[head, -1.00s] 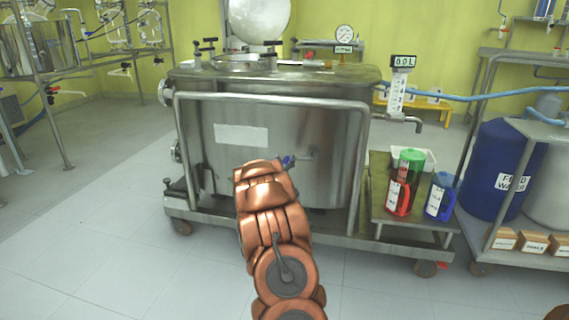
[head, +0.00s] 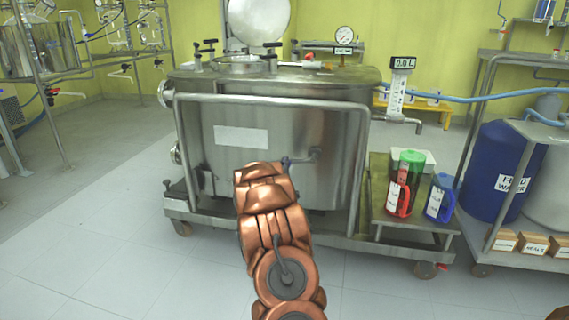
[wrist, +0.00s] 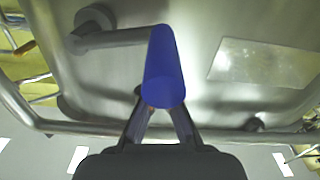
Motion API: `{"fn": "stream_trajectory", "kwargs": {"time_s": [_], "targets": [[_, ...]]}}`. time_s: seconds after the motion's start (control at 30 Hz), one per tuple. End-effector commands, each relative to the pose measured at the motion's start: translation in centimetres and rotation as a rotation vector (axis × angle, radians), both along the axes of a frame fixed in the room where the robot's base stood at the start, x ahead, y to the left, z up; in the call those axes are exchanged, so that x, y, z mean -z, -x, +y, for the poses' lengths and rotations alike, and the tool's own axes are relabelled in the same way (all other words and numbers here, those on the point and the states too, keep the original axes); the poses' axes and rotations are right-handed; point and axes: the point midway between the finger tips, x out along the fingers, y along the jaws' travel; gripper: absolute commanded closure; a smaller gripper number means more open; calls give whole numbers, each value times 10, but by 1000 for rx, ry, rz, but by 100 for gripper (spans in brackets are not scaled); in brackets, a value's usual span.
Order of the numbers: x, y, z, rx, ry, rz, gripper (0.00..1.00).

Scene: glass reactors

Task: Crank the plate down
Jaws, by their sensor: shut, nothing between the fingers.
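A crank with a blue handle (wrist: 164,70) and a grey metal arm (wrist: 125,38) sticks out from the front of the steel vessel (head: 262,150). The arm runs left from the handle to a round hub (wrist: 95,18) in the wrist view. I cannot make out the plate.
A steel rail (head: 270,100) frames the vessel's front. A side shelf (head: 392,214) at right holds a red-and-green bottle (head: 402,182) and a blue jug (head: 440,197). A blue drum (head: 500,170) stands farther right. The floor at left is clear.

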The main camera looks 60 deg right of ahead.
Motion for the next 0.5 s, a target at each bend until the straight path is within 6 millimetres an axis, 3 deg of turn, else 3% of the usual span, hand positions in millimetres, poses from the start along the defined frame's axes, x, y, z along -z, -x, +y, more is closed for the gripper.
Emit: {"fn": "stream_trajectory", "kwargs": {"time_s": [0.5], "targets": [[0, -2, 1, -3, 1, 1, 97]]}}
